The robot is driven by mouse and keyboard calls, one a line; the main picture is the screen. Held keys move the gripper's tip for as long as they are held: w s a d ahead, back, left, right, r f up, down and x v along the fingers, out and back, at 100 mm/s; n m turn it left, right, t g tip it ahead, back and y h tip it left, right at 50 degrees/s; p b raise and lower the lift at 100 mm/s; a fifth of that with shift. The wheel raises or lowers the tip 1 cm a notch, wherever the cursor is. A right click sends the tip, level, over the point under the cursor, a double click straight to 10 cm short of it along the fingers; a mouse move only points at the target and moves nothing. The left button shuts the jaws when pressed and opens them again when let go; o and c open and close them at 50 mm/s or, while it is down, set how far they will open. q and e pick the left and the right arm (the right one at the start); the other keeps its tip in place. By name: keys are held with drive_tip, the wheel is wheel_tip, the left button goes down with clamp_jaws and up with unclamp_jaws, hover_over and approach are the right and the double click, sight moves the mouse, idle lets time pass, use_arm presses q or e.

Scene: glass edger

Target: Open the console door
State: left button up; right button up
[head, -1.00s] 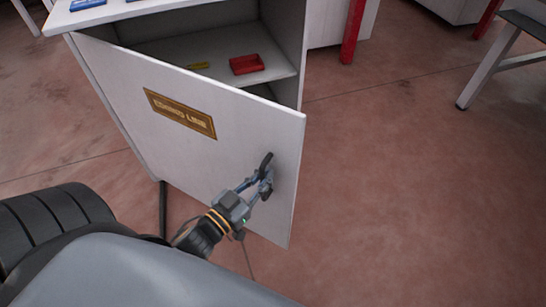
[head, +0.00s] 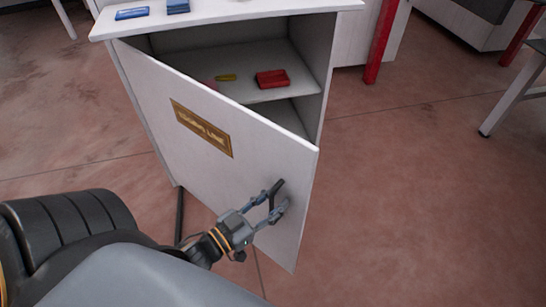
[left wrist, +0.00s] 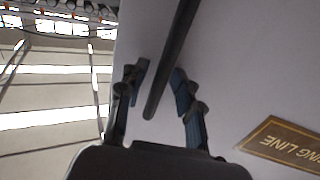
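The white console door (head: 215,165) stands partly open, swung out from the console on its left side. It bears a brass-coloured plate (head: 201,128), which also shows in the left wrist view (left wrist: 285,148). A black bar handle (head: 275,193) is near the door's free edge. My left gripper (head: 277,203) is at the handle. In the left wrist view the dark handle (left wrist: 172,60) runs between my left gripper's (left wrist: 158,75) spread fingers, with a visible gap on the left finger's side. Contact on the right finger's side is unclear. My right gripper is not in view.
Inside the console, a red tray (head: 272,79) and a small yellow item (head: 226,77) lie on a shelf (head: 245,93). Blue items (head: 132,13) lie on the console top (head: 225,12). The reddish floor (head: 420,190) right of the door is clear.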

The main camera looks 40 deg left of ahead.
use_arm(q)
drive_tip(key=v, duration=1.2)
